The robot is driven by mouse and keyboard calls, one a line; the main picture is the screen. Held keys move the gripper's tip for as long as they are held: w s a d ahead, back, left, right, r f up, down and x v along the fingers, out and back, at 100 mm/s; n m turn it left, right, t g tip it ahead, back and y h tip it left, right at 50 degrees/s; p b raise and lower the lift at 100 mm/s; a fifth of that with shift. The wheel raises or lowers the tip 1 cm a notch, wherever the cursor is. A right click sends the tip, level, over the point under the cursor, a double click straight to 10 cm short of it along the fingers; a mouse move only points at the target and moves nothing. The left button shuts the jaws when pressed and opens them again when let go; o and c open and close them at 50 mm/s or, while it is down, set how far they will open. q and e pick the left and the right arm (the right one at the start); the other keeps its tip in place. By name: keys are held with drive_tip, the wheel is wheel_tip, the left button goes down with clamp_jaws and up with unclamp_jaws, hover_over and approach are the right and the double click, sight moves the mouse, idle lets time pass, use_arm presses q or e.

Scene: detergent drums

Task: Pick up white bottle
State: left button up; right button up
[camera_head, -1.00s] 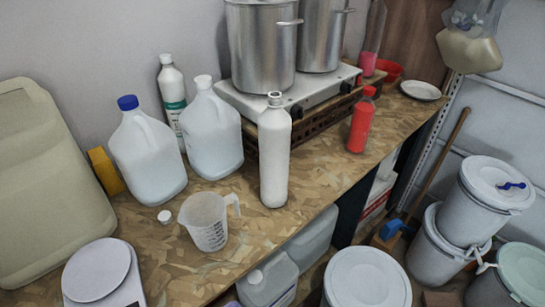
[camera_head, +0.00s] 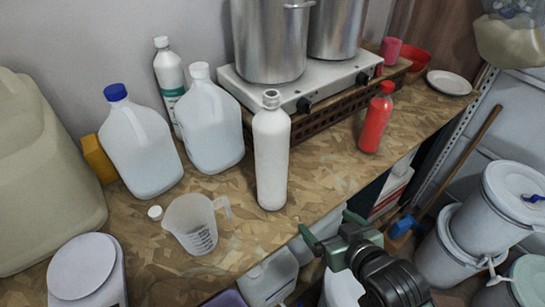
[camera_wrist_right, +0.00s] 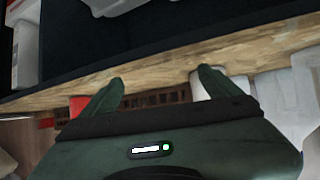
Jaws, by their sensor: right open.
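The white bottle (camera_head: 271,155) stands upright on the wooden worktop near its front edge, in front of the stove. My right gripper (camera_head: 327,228) has come in from the lower right and is open and empty. It is in front of the worktop edge, right of and below the bottle in the picture, apart from it. In the right wrist view my open fingers (camera_wrist_right: 160,82) face the worktop edge. A white shape there, probably the bottle (camera_wrist_right: 203,84), is partly hidden behind the right finger. My left gripper is not in view.
A measuring jug (camera_head: 190,225) and jugs (camera_head: 140,150) stand left of the bottle. A red bottle (camera_head: 375,120) stands to its right, with bare worktop between. The stove (camera_head: 300,90) with steel pots is behind. Drums (camera_head: 500,200) stand below right.

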sight(273, 147)
drive_tip(key=w+a+r+n+t+y, duration=0.1)
drive_tip(key=a+r+y, duration=0.1)
drive_tip(key=r, duration=0.3)
drive_tip(key=w+a+r+n+t+y, duration=0.1)
drive_tip(key=a+r+y, duration=0.1)
drive_tip(key=r, duration=0.3)
drive_tip(key=w+a+r+n+t+y, duration=0.1)
drive_tip(key=a+r+t+y, duration=0.1)
drive_tip(key=a+r, duration=0.2)
drive_tip(key=shift+w+a+r, duration=0.1)
drive_tip(key=shift+w+r, duration=0.05)
drive_tip(key=shift+r, duration=0.35)
drive_tip(key=p+x, duration=0.1)
drive_tip(key=x, duration=0.1)
drive_tip(key=p+x, duration=0.1)
drive_tip(key=x, duration=0.1)
drive_tip(key=p+x, duration=0.1)
drive_tip(key=x, duration=0.2)
drive_tip(key=shift+a+r, duration=0.1)
drive_tip(key=shift+r, duration=0.25)
drive_tip(key=shift+w+a+f, duration=0.15)
drive_tip(key=shift+w+a, duration=0.05)
drive_tip(key=shift+w, duration=0.1)
drive_tip(key=shift+c, duration=0.3)
clamp_jaws()
